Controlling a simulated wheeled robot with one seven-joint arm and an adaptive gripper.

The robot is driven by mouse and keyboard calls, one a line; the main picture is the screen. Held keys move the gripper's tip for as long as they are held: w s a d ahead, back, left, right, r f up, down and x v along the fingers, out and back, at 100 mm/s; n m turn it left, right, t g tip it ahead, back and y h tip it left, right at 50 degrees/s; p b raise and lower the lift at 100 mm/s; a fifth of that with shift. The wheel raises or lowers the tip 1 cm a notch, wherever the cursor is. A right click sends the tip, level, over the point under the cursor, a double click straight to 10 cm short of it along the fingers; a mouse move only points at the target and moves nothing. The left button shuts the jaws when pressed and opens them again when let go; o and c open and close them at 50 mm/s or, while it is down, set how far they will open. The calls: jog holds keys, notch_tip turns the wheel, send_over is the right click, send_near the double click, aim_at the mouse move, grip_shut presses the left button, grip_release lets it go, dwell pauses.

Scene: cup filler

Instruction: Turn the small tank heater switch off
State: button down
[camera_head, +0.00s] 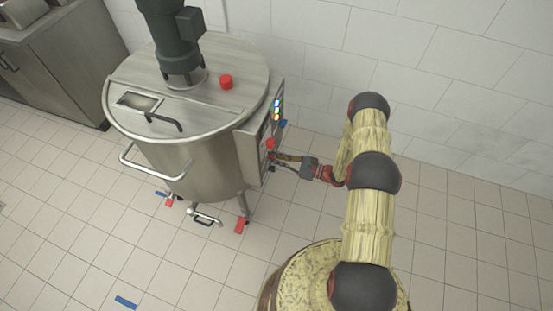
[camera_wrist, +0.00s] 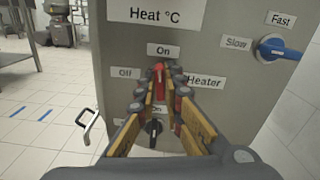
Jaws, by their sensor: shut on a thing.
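The small tank (camera_head: 190,165) is a round steel vessel with a control box (camera_head: 255,140) on its right side. In the wrist view, a red heater switch (camera_wrist: 158,73) sits on the grey panel (camera_wrist: 125,60) among labels "On" above, "Off" at left and "Heater" at right. Its red handle points up toward "On". My gripper (camera_wrist: 163,90) is shut on the red switch, a fingertip on each side. The fingers hide the switch's lower part. In the head view, my gripper (camera_head: 278,157) reaches the box from the right.
A black switch (camera_wrist: 153,128) sits below, between my fingers, with another "On" label. A blue knob (camera_wrist: 272,48) labelled "Slow" and "Fast" is at the right. A steel cabinet (camera_head: 65,65) stands far left. Open tiled floor surrounds the tank.

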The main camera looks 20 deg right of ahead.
jog(key=shift+s+a+f+n+b, duration=0.1)
jog(key=shift+n+b, duration=0.85)
jog(key=shift+n, duration=1.75)
jog(key=shift+s+f+n+b, duration=0.1)
jog(key=shift+n+b, duration=0.8)
jog(key=shift+n, duration=1.8)
jog(key=shift+s+a+f+n+b, duration=0.1)
jog(key=shift+n+b, duration=0.85)
jog(key=shift+n, duration=1.75)
jog(key=c, duration=1.9)
grip_release()
jog(key=shift+w+d, duration=0.1)
jog(key=v, duration=1.2)
